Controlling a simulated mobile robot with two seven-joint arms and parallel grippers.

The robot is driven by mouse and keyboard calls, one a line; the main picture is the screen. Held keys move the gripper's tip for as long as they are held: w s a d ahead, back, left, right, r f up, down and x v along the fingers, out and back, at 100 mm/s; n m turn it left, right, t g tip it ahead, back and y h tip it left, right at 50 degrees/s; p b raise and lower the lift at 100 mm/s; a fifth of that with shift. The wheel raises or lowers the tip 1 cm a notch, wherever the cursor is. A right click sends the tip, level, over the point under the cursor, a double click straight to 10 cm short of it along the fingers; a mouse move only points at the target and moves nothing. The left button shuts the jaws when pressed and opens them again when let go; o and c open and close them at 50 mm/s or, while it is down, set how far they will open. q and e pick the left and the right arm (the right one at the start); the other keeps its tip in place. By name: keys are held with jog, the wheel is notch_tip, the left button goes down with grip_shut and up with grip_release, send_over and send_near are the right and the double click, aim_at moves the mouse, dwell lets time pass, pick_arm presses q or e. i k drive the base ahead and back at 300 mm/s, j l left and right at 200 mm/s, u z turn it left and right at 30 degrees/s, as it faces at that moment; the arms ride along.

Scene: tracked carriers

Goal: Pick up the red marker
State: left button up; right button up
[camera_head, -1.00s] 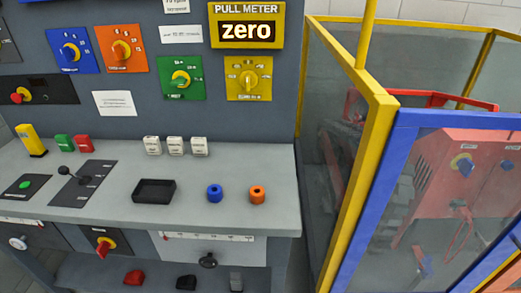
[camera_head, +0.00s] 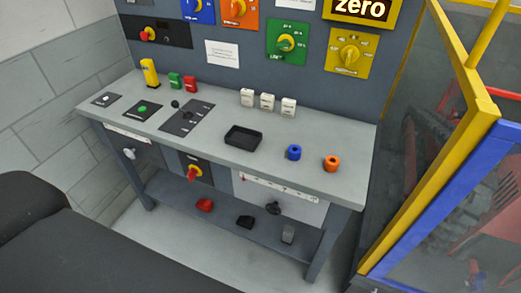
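A small red block (camera_head: 190,84) stands on the bench top, just right of a similar green block (camera_head: 175,80). A separate red piece (camera_head: 205,205) lies on the lower shelf, at the left of a black piece (camera_head: 244,222) and a grey piece (camera_head: 288,234). I cannot tell from their shapes which red one is the marker. Neither of my grippers is in view.
A blue-and-yellow fenced enclosure (camera_head: 440,195) stands at right. Floor shows before the bench.

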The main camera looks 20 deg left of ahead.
aim_at(190, 82)
jog(key=j+u, duration=0.2)
jog(key=u, duration=1.25)
